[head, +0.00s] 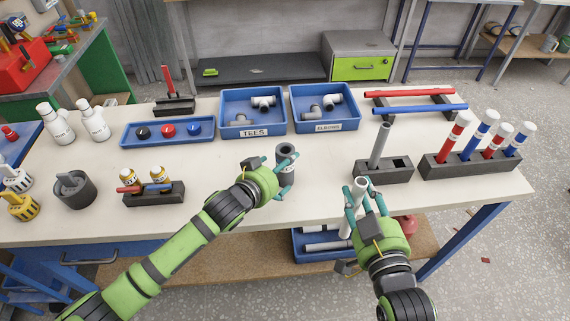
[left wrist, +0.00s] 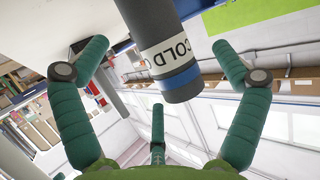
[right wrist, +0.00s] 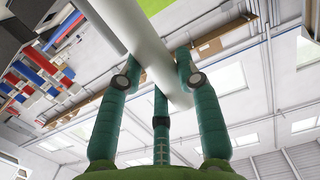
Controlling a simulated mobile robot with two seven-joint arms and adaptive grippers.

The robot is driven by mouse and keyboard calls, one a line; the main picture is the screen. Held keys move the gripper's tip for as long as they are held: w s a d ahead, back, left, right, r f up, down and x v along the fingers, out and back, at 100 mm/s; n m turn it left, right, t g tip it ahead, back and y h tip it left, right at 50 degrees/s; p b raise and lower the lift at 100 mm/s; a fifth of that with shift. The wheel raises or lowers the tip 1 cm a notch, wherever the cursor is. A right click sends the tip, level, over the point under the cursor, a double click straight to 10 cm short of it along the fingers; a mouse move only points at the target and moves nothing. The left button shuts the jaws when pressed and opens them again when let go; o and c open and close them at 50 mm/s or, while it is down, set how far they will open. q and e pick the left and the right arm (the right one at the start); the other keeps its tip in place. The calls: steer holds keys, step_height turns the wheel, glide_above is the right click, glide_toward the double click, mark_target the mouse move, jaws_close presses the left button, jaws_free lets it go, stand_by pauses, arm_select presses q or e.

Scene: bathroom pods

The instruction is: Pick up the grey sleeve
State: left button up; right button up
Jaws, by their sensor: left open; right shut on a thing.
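The grey sleeve (head: 286,158) is a dark grey hollow cylinder standing upright near the table's front middle. In the left wrist view the sleeve (left wrist: 150,18) shows a white label reading "COLD" and a blue band. My left gripper (head: 276,174) is open, with its fingers to either side of the sleeve; I cannot tell whether they touch it. My right gripper (head: 363,197) is shut on a pale grey pipe (right wrist: 135,35) at the table's front edge, right of the sleeve. The pipe hangs tilted, its lower part past the edge.
Blue bins of tees (head: 253,132) and elbows (head: 322,127) stand behind the sleeve. A dark block with a grey pipe (head: 384,172) and a rack of red and blue tubes (head: 478,163) are to the right. A block with two small bottles (head: 155,194) is left. Bare tabletop lies between.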

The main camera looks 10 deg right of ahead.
mark_target(284, 157)
arm_select(q)
steer(key=shift+x, duration=2.05)
steer(key=shift+s+f, duration=0.15)
steer(key=shift+f, duration=0.05)
steer(key=c, duration=1.1)
steer(key=shift+c, duration=0.2)
steer(key=shift+r, duration=0.65)
step_height(284, 157, up, 3)
steer(key=shift+f, duration=0.1)
steer(key=s+d+r+b, duration=0.1)
steer(key=s+d+r, duration=0.1)
steer(key=d, duration=0.1)
steer(key=s+d+r+b, duration=0.1)
steer(key=s+d+r, duration=0.1)
steer(key=d, duration=0.1)
steer(key=s+d+r+b, duration=0.1)
steer(key=s+d+r, duration=0.2)
steer(key=shift+d, duration=0.2)
